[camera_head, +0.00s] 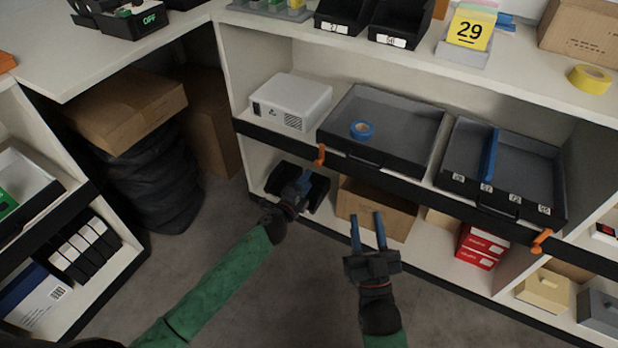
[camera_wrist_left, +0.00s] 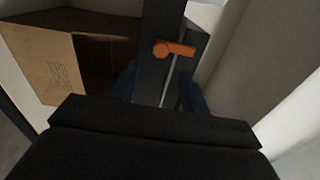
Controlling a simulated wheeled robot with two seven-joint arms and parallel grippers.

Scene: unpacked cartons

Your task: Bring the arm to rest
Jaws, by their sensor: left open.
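My left gripper (camera_head: 304,180) is at the front of the shelf unit, below the orange clip (camera_head: 321,155) on the shelf edge. It overlaps a black bin (camera_head: 317,192) on the lower shelf; I cannot tell whether they touch. In the left wrist view its blue fingers (camera_wrist_left: 162,90) are apart with nothing held between them, and an orange clip (camera_wrist_left: 174,48) shows beyond them. My right gripper (camera_head: 368,232) is in front of the lower shelf, its two blue fingers apart and empty, pointing toward a cardboard box (camera_head: 372,207).
The middle shelf holds a white projector (camera_head: 290,100), a black tray (camera_head: 420,125) with blue tape (camera_head: 361,130), and a divided tray (camera_head: 530,175). A carton (camera_head: 125,105) rests on a dark stack at left. Red boxes (camera_head: 480,246) sit lower right. Grey floor (camera_head: 285,285) is free between the arms.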

